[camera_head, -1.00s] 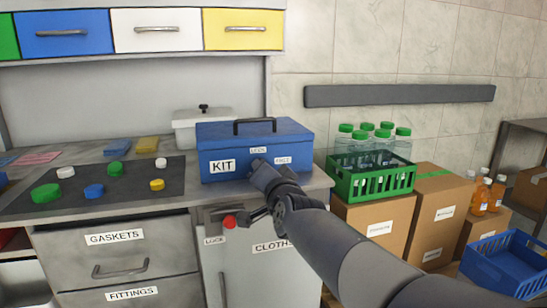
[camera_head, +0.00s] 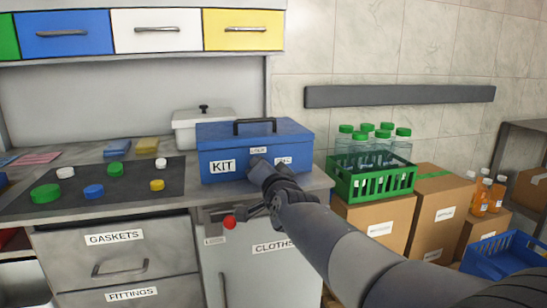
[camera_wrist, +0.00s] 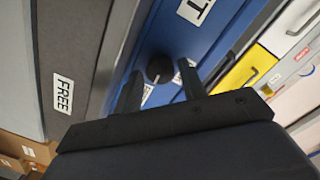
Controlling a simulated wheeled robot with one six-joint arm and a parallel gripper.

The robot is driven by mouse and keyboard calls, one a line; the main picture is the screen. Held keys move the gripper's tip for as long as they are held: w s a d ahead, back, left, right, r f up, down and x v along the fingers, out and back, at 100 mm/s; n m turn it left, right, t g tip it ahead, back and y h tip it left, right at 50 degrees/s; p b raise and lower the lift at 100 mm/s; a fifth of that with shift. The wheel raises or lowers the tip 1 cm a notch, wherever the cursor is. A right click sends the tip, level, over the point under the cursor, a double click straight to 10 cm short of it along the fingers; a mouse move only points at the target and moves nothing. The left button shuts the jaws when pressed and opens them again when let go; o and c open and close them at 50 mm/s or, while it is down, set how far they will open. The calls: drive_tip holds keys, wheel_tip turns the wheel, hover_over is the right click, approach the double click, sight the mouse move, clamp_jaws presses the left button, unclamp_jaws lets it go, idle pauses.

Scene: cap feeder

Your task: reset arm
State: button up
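My gripper (camera_head: 264,168) is at the front face of the blue KIT box (camera_head: 225,140), on the counter's right end. In the wrist view my gripper (camera_wrist: 158,88) is open, its two dark fingers spread apart. A dark round knob (camera_wrist: 160,68) on the blue box front (camera_wrist: 215,40) shows between and beyond the fingers. I cannot tell whether they touch it. In the head view my gripper and wrist hide the knob and part of the small labels there. A lever with a red knob (camera_head: 229,222) is on the cabinet front just below.
Several coloured caps lie on a dark mat (camera_head: 135,199) at the left. A white lidded container (camera_head: 195,133) stands behind the box. A green bottle crate (camera_head: 345,185) sits on cartons (camera_head: 390,222) at the right, with a blue crate (camera_head: 520,262) lower down.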

drive_tip(key=f+p+v, duration=0.1)
drive_tip(key=p+v, duration=0.1)
drive_tip(key=v, duration=0.8)
drive_tip(key=x, duration=0.4)
drive_tip(key=b+x, duration=0.1)
drive_tip(key=x, duration=0.2)
drive_tip(key=b+x, duration=0.1)
drive_tip(key=x, duration=0.3)
drive_tip(key=shift+w+a+r, duration=0.1)
drive_tip(key=shift+w+r, duration=0.25)
drive_tip(key=shift+r, duration=0.05)
drive_tip(key=shift+r+n+p, duration=0.3)
drive_tip(key=shift+n+p, duration=0.1)
drive_tip(key=shift+p, duration=0.25)
drive_tip(key=shift+s+r+n+p, duration=0.15)
drive_tip(key=shift+n+p, duration=0.15)
drive_tip(key=shift+p, duration=0.15)
drive_tip(key=n+p, duration=0.6)
drive_tip(key=p, duration=0.1)
drive_tip(key=shift+h, duration=0.3)
drive_tip(key=n+p, duration=0.6)
drive_tip(key=n, duration=0.1)
drive_tip(key=shift+t+p, duration=0.4)
drive_tip(key=shift+f+n+p, duration=0.25)
drive_tip(key=shift+n+p, duration=0.75)
drive_tip(key=shift+f+n+p, duration=0.1)
drive_tip(key=shift+n+p, duration=0.2)
drive_tip(key=shift+n, duration=0.2)
drive_tip(key=shift+f, duration=0.1)
